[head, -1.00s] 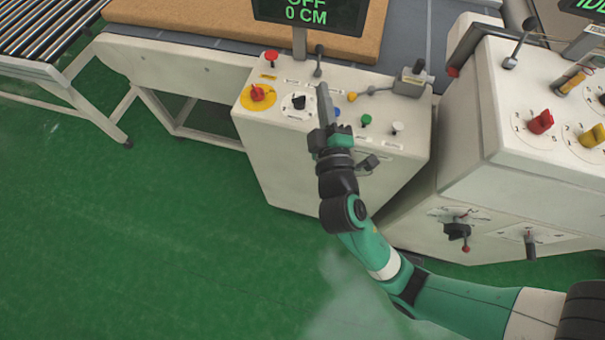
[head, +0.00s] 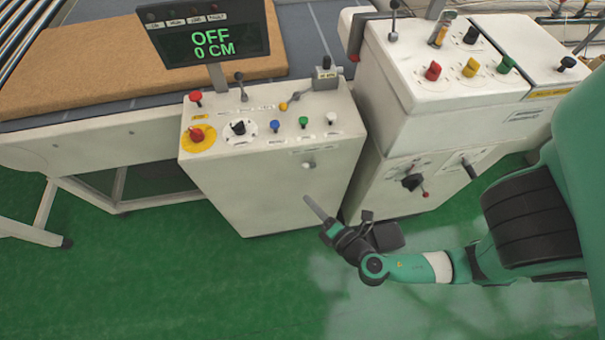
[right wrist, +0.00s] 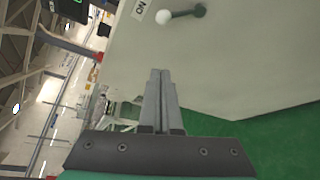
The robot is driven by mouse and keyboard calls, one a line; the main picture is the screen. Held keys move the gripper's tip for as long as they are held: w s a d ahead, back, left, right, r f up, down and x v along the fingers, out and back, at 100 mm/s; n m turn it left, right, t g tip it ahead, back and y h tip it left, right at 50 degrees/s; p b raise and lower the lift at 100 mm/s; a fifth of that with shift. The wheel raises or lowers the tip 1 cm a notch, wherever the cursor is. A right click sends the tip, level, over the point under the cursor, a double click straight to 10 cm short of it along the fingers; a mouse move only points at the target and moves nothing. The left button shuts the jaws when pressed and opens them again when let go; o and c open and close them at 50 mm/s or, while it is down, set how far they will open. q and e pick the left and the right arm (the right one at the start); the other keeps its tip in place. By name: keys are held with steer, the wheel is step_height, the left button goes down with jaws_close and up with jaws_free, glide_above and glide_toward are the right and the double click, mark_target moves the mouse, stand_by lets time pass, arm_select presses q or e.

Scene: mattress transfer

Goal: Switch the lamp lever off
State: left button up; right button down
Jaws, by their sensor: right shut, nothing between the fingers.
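A small lever with a white ball tip (head: 308,165) sits on the front face of the white control console (head: 270,190), below a label strip. I cannot read its name, so I cannot be sure it is the lamp lever. In the right wrist view, the white ball (right wrist: 164,17) is on a short dark stem beside a label reading ON, seen turned. My right gripper (head: 306,200) is in front of the console, lower than this lever and apart from it. In the right wrist view its fingers (right wrist: 160,72) are together and empty. My left gripper is out of view.
The console top carries a red button (head: 197,134), a black knob (head: 238,127) and several coloured knobs. A screen (head: 205,35) reads OFF, 0 CM. A second white cabinet (head: 430,80) stands to the right. Green floor (head: 190,290) is clear in front.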

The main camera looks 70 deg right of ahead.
mark_target(308, 166)
steer(key=w+d+p, duration=0.1)
steer(key=w+d, duration=0.4)
steer(key=d, duration=0.2)
steer(key=shift+d+f, duration=0.15)
steer(key=shift+d, duration=0.25)
